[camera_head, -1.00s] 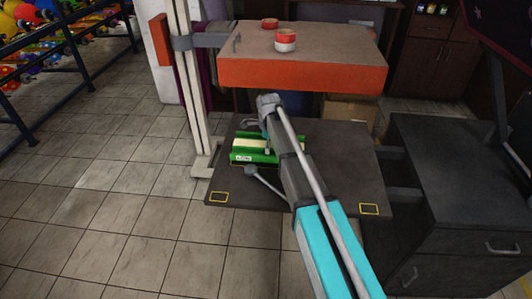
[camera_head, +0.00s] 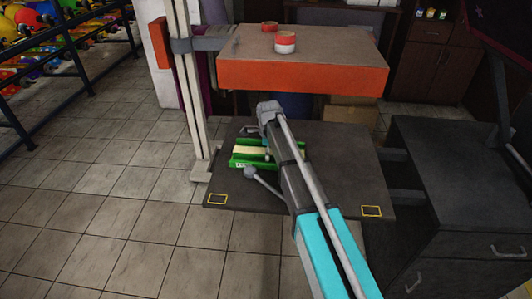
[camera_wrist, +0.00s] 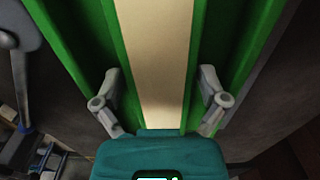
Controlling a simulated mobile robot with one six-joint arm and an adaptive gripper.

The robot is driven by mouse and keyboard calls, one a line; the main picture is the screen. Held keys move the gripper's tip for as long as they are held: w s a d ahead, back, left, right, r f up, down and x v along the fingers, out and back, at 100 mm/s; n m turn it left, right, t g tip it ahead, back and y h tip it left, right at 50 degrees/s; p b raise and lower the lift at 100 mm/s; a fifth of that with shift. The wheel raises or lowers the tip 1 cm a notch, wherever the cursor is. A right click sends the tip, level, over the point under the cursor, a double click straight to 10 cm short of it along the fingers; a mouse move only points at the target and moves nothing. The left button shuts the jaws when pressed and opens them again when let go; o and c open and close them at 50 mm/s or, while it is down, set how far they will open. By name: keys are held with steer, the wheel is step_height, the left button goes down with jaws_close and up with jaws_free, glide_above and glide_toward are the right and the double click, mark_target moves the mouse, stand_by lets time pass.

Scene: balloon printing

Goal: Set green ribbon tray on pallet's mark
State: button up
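The green ribbon tray (camera_head: 239,165), with a cream strip along its middle, is over the dark pallet (camera_head: 335,160), partly hidden by my arm. I cannot tell whether it rests fully on the surface. Yellow outlined marks show at the pallet's front left (camera_head: 218,199) and front right (camera_head: 371,211) corners; the tray covers neither. My gripper (camera_wrist: 161,82) is over the tray, with its fingers spread on either side of the cream strip in the wrist view. I see no clear grip on the tray (camera_wrist: 240,35). The fingertips are hidden by the arm in the head view.
An orange-edged raised platform (camera_head: 300,76) holding red and white rolls (camera_head: 285,42) overhangs the pallet's back. A pale upright post (camera_head: 187,80) stands at the left and a dark drawer cabinet (camera_head: 460,190) at the right. The tiled floor in front is clear.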

mark_target(271, 153)
steer(key=shift+r, duration=0.15)
stand_by(0.3)
step_height(271, 153, up, 12)
steer(key=p, duration=1.2)
stand_by(0.7)
steer(key=s+d+n, duration=1.8)
steer(key=s+d, duration=0.4)
steer(key=s, duration=0.4)
